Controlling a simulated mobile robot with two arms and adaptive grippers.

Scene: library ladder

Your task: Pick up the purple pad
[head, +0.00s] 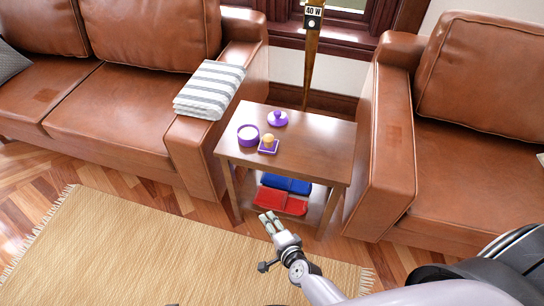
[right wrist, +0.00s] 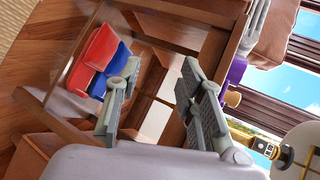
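The purple pad (head: 262,151) is a small square piece on top of the wooden side table (head: 315,138). A round yellowish knob-like thing (head: 268,139) stands on it and hides its middle. My right gripper (head: 267,216) is in front of the table, below the tabletop level and apart from the pad. In the right wrist view its two fingers (right wrist: 160,66) are spread with nothing held between them. A purple item (right wrist: 236,70) shows past the table edge there, partly hidden; I cannot tell which one it is. My left gripper is not in view.
A purple round container (head: 248,136) and a purple knobbed lid (head: 278,119) stand close to the pad. Red cloth (head: 280,202) and blue cloth (head: 287,184) lie on the lower shelf. Brown sofas flank the table. A fringed rug (head: 150,255) covers the floor in front.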

